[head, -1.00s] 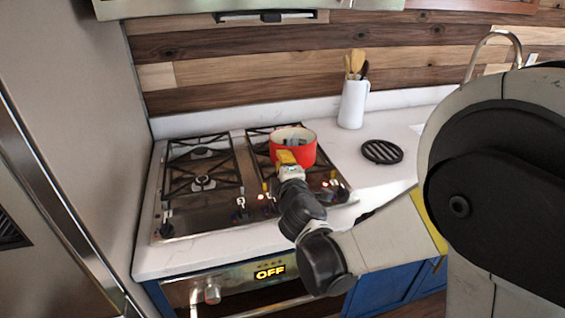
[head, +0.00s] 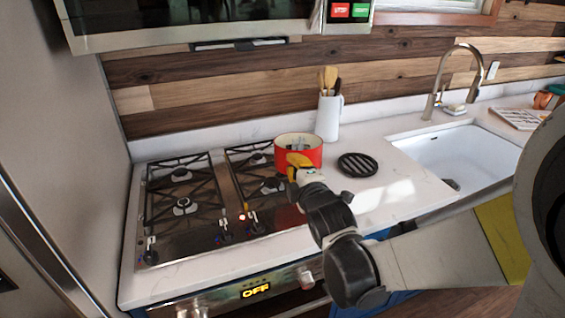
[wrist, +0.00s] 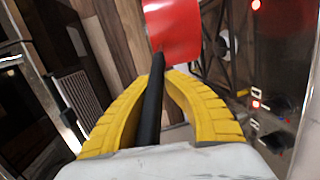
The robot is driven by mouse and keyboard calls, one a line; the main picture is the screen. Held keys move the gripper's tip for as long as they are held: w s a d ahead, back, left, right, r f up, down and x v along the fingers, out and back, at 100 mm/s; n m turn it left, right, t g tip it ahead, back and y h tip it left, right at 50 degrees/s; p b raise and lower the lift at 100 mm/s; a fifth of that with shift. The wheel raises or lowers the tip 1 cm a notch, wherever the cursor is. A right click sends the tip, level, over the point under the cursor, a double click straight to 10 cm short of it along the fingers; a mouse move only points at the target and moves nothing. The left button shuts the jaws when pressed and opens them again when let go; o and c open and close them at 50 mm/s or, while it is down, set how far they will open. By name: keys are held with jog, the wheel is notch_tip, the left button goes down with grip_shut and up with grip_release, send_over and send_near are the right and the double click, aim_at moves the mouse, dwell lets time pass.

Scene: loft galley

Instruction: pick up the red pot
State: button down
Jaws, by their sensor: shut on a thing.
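The red pot (head: 314,156) has a pale inside and sits at the right rear of the gas stovetop (head: 226,196) in the head view. Some grey shapes show inside it. In the wrist view, the pot's red wall (wrist: 174,32) is at the top, just beyond the fingers. My gripper (head: 297,163) reaches it from the front. Its yellow fingers (wrist: 157,78) are shut on the pot's black handle (wrist: 151,108). I cannot tell whether the pot's base touches the grate, as its underside is hidden.
A round black trivet (head: 357,164) lies on the counter right of the pot. A white utensil jug (head: 329,117) stands behind it. The sink (head: 459,153) and tap (head: 443,88) are farther right. A microwave (head: 190,22) hangs above. A tall grey panel (head: 60,100) bounds the left.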

jog(key=shift+s+d+r+p, duration=0.2)
jog(key=shift+d+r, duration=0.25)
jog(key=shift+d, duration=0.2)
jog(key=shift+s+d+r+p, duration=0.2)
jog(key=shift+d+r, duration=0.2)
jog(key=shift+d, duration=0.35)
jog(key=shift+w, duration=0.1)
